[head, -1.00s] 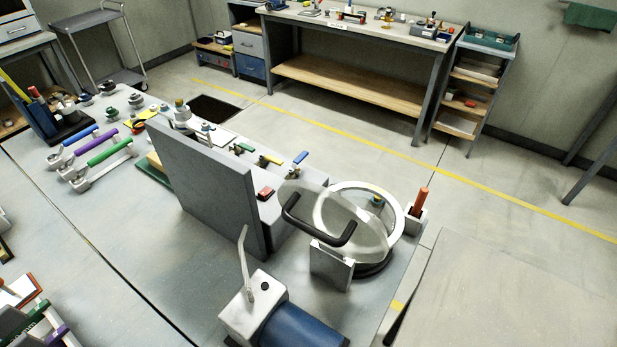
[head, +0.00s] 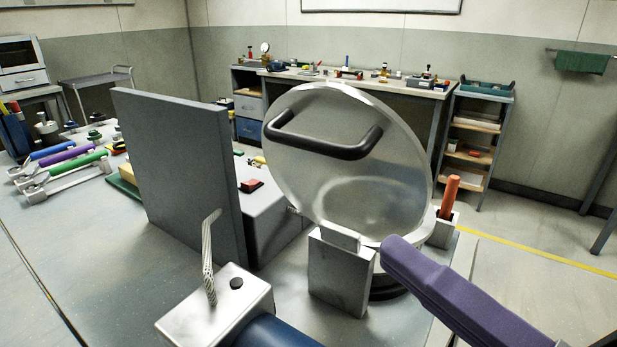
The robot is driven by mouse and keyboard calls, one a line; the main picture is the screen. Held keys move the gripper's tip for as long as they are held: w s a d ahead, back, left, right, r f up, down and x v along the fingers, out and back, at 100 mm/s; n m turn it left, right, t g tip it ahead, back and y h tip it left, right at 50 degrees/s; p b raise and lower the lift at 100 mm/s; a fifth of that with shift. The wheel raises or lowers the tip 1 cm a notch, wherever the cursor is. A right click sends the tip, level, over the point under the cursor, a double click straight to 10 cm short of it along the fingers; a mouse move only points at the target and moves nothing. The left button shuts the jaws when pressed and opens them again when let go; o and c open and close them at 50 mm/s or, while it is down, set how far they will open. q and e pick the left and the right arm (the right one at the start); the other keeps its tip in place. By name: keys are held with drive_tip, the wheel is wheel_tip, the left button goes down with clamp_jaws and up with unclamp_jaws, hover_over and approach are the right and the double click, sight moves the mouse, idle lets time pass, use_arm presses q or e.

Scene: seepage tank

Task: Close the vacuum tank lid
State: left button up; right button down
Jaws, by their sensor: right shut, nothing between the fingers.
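The vacuum tank lid (head: 350,185) is a round, pale metallic disc with a black bar handle (head: 325,145). It stands raised and open, near upright, above a grey hinge block (head: 340,270). The tank is mostly hidden behind the lid and block; its dark lower rim (head: 388,285) shows low at the right. My right gripper (head: 396,256), purple and elongated, reaches in from the lower right. It is shut and empty, with its tip close to the lid's lower right edge. I cannot tell whether it touches. My left gripper is not in view.
A tall grey panel (head: 185,175) stands left of the lid. A metal pump box (head: 215,305) with a hose and blue body is in front. An orange-handled tool (head: 449,197) stands in a holder right of the lid. The table's left front is clear.

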drive_tip(key=w+a+r+n+y+p, duration=0.1)
drive_tip(key=w+a+p, duration=0.3)
drive_tip(key=w, duration=0.5)
drive_tip(key=shift+w+a+r+n+g+y, duration=0.25)
drive_tip(key=shift+a+r+n+g, duration=0.2)
drive_tip(key=shift+a+r, duration=0.3)
drive_tip(key=shift+f, duration=0.1)
